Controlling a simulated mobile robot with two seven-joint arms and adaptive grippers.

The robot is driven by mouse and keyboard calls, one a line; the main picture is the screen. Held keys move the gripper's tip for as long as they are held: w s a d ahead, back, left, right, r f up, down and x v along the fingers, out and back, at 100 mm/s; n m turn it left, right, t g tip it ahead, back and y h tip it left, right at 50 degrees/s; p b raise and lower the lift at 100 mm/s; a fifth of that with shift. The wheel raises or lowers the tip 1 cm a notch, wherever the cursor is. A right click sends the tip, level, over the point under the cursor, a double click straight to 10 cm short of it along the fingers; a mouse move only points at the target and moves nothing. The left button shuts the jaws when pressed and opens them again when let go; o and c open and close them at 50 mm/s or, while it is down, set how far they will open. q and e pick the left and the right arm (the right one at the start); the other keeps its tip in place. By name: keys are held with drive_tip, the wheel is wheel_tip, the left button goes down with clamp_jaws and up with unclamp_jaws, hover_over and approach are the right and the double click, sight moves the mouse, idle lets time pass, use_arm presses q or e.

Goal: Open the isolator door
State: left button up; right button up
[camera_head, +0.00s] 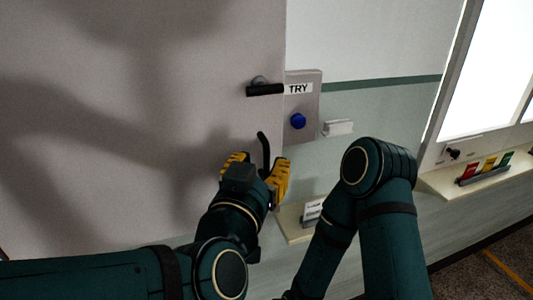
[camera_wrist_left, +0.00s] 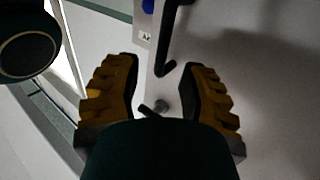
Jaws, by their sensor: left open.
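The isolator door (camera_head: 120,130) is the large grey panel at left in the head view. It looks closed against the green-striped wall. A black lever handle (camera_head: 265,89) sits near its right edge; the lever also shows in the left wrist view (camera_wrist_left: 147,110). Below it a bent black pull bar (camera_head: 265,148) stands by the door edge. My left gripper (camera_head: 257,170) is open, its yellow fingers on either side of this bar. The bar also shows in the left wrist view (camera_wrist_left: 168,45). I cannot tell whether the fingers touch it. My right gripper is out of view.
A grey plate with a TRY label (camera_head: 298,88) and blue button (camera_head: 298,121) is right of the lever. My right arm is bent in front of the wall. A ledge with red, yellow and green items (camera_head: 487,166) is at far right.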

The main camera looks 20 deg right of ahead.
sight(265, 156)
use_arm(q)
drive_tip(key=shift+x, duration=1.9)
clamp_jaws()
